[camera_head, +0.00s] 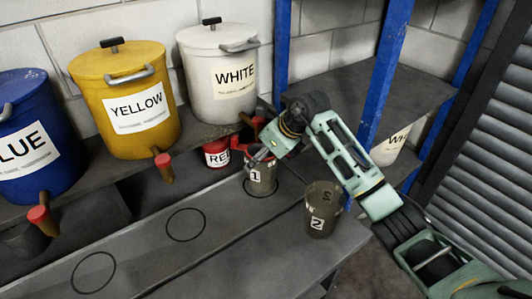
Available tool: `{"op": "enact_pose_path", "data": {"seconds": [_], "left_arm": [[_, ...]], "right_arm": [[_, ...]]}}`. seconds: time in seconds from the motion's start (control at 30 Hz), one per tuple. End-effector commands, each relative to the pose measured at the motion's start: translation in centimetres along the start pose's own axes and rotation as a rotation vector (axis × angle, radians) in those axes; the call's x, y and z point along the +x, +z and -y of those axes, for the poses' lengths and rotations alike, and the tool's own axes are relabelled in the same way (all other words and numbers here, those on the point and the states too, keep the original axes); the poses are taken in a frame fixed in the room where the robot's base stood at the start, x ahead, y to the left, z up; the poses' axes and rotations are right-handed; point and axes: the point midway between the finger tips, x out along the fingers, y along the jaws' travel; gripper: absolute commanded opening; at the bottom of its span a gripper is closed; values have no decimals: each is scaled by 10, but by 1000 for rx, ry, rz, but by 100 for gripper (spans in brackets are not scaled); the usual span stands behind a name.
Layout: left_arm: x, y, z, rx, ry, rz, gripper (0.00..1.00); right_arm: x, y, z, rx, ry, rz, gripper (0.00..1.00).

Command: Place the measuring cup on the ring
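A grey-brown measuring cup marked 1 (262,177) stands upright at the black ring (246,191) nearest the shelf; the cup hides part of this ring. A second measuring cup, marked 2 (321,224), stands upright at the bench's right edge, apart from the rings. Two more rings on the bench are empty: the middle ring (170,232) and the front left ring (73,280). My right gripper (262,158) reaches in from the right, with its fingers at the rim of cup 1. Whether they close on it is too small to tell. My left gripper is out of view.
Blue (40,120), yellow (124,80) and white (205,60) paint drums with red-handled taps stand on a shelf behind the bench. A small red can (216,153) sits near cup 1. A blue rack post (385,70) rises behind my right arm. The bench's left part is clear.

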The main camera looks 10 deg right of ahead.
Motion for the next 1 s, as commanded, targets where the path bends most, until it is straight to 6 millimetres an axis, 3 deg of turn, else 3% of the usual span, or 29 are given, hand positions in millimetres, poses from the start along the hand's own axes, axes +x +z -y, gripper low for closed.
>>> {"op": "enact_pose_path", "data": {"seconds": [0.13,0.37,0.4,0.6,1.0], "left_arm": [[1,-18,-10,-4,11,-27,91],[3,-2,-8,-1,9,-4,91],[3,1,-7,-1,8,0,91],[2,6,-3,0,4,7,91],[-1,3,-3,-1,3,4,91]], "right_arm": [[2,1,-2,-1,0,3,34],[4,-1,-1,-1,-1,2,34],[4,-1,-1,-1,-1,1,74],[3,-1,-1,-1,0,1,92],[0,2,-2,-1,0,2,92]]}}
